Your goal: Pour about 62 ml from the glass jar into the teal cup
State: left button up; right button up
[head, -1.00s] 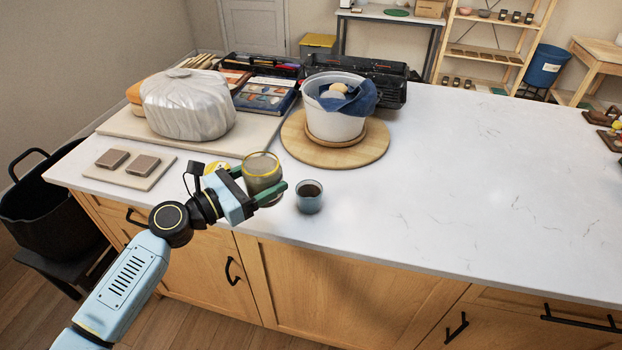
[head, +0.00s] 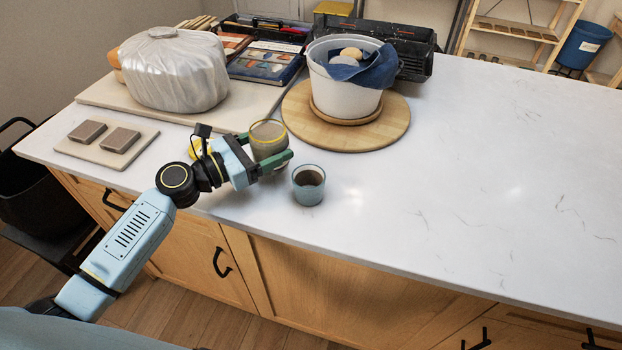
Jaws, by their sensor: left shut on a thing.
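The glass jar (head: 267,142) has a yellow rim and a greyish-brown look inside. It looks about upright near the front edge of the counter. My left gripper (head: 264,153) is shut on the jar, with its green fingers on either side. The teal cup (head: 308,187) stands upright on the counter, to the right of the jar and nearer the front edge, apart from it. Dark contents show inside the cup. The jar's lower part is partly hidden by a finger. My right gripper is not in view.
A round wooden board (head: 395,130) with a white pot (head: 342,98) and blue cloth stands behind the cup. A wrapped lump (head: 175,72) sits on a pale board at the back left. Two brown blocks lie on a small slab (head: 78,151). The counter's right side is clear.

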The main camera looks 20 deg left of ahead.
aim_at(281, 139)
pick_arm(q)
jog(key=shift+w+f+b, duration=0.2)
jog(key=shift+f+b, duration=0.3)
jog(key=shift+f, duration=0.15)
jog(key=shift+r, duration=0.1)
jog(key=r+m+p, duration=0.2)
jog(key=d+r+m+p, duration=0.1)
jog(key=shift+s+d+r+y+p, duration=0.1)
jog(key=shift+s+r+y+p, duration=0.1)
jog(key=shift+s+y+p, duration=0.15)
jog(key=p, duration=0.1)
jog(key=r+m+p, duration=0.1)
jog(key=d+r+m+p, duration=0.1)
jog(key=shift+s+d+r+g+y+p, duration=0.15)
jog(key=shift+s+g+y+p, duration=0.1)
jog(key=shift+g+y+p, duration=0.15)
jog(key=shift+d+m, duration=0.15)
jog(key=shift+m, duration=0.15)
jog(key=shift+s+d+m+p, duration=0.2)
jog(key=shift+m+p, duration=0.2)
jog(key=shift+p, duration=0.2)
jog(key=shift+d+y, duration=0.1)
jog(key=shift+y, duration=0.15)
jog(key=shift+m+p, duration=0.6)
jog(key=shift+s+d, duration=0.15)
jog(key=shift+d, duration=0.05)
